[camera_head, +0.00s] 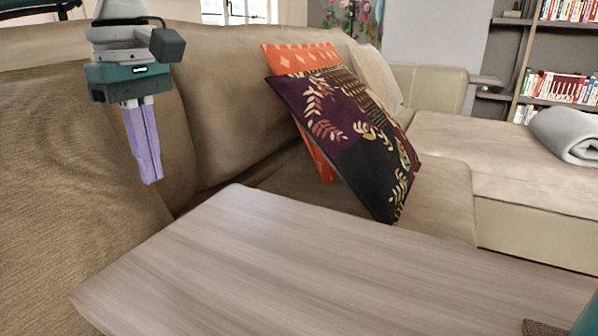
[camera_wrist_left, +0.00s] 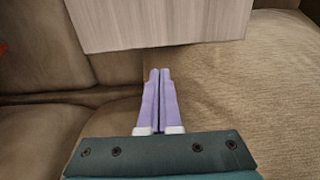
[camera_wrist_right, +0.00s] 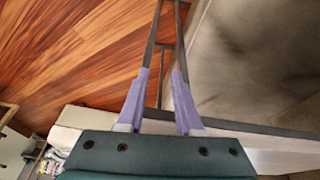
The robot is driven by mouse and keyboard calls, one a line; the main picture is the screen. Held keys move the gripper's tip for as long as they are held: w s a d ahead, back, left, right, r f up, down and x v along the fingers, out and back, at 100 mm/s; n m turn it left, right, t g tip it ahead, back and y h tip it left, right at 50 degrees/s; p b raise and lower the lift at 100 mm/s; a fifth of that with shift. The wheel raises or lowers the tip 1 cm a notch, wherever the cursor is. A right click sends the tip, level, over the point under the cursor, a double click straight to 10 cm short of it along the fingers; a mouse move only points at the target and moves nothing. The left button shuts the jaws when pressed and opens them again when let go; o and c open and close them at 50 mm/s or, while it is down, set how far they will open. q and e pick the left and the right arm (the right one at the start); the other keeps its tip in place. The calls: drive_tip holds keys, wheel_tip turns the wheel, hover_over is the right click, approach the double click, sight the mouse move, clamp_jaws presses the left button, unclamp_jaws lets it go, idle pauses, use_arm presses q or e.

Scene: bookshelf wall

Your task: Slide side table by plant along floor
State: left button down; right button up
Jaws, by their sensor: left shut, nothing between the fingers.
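The side table's grey-brown wood top (camera_head: 270,265) fills the lower middle of the head view, beside the sofa. It also shows at the top of the left wrist view (camera_wrist_left: 160,20). My left gripper (camera_head: 152,182) is shut and empty, above the sofa seat, left of the table and apart from it. In the right wrist view, my right gripper (camera_wrist_right: 160,75) has its fingers spread. Dark metal bars of the table frame (camera_wrist_right: 152,45) run between or just behind them; I cannot tell whether they touch. No plant is clearly visible.
A brown sofa (camera_head: 230,100) stands behind and left of the table, with a dark patterned cushion (camera_head: 345,135) and an orange one (camera_head: 285,58). Bookshelves (camera_head: 520,60) stand at the far right. Reddish wood floor (camera_wrist_right: 70,65) lies open in the right wrist view.

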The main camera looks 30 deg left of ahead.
use_arm(q)
drive_tip(key=f+b, duration=0.1)
drive_tip(key=f, duration=0.2)
drive_tip(key=f+b, duration=0.1)
drive_tip(key=f, duration=0.2)
drive_tip(key=f+b, duration=0.1)
drive_tip(key=f, duration=0.2)
drive_tip(key=shift+d+f+b, duration=0.25)
drive_tip(key=shift+b, duration=0.1)
